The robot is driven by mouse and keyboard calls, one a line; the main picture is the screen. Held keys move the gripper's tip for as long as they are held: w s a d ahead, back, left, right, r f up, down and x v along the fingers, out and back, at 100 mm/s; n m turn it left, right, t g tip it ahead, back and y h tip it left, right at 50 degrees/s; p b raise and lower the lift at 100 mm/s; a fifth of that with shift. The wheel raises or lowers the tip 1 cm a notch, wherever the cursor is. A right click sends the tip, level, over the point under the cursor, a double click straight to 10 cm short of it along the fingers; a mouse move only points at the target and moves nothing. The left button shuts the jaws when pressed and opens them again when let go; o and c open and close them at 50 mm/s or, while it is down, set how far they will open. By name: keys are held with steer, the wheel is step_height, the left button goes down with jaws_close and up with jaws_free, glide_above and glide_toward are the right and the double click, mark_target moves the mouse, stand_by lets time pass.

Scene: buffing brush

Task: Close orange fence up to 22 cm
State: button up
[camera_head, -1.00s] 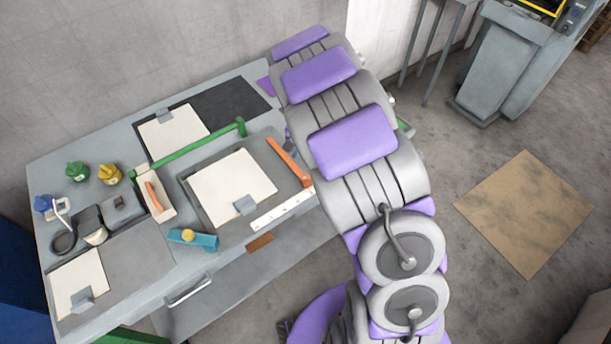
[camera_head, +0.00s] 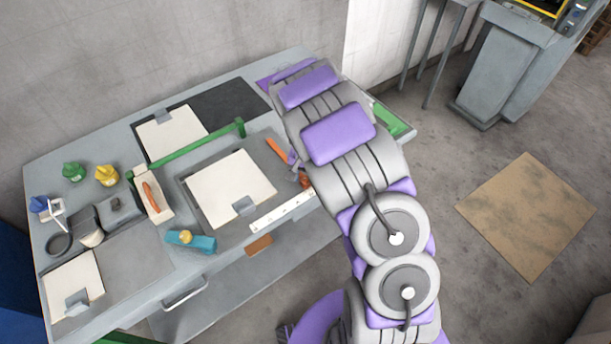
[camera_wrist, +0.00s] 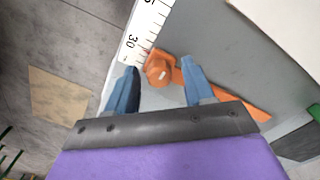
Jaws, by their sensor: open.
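The orange fence (camera_head: 277,149) is a narrow bar at the right of the work plate, partly covered by my arm in the head view. In the wrist view its bar (camera_wrist: 235,105) runs down to the right. Its orange end block (camera_wrist: 158,68) sits beside the white ruler (camera_wrist: 142,35), near the 30 mark. My gripper (camera_wrist: 160,66) is open, with its blue fingers on either side of the end block. I cannot tell whether they touch it. The ruler (camera_head: 283,209) lies along the plate's front edge in the head view.
A green fence (camera_head: 195,146) runs along the plate's back left. A white sheet (camera_head: 230,188) with a grey clip lies on the plate.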

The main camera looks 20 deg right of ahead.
steer(key=shift+c, duration=0.3)
jaws_close()
steer(key=shift+a, duration=0.1)
steer(key=s+a, duration=0.1)
steer(key=a, duration=0.1)
steer(key=a+p, duration=0.1)
steer(key=a, duration=0.2)
steer(key=s+a, duration=0.1)
steer(key=a, duration=0.1)
steer(key=shift+s+a+p, duration=0.3)
steer(key=shift+s+a, duration=0.05)
steer(key=shift+o, duration=0.3)
jaws_free()
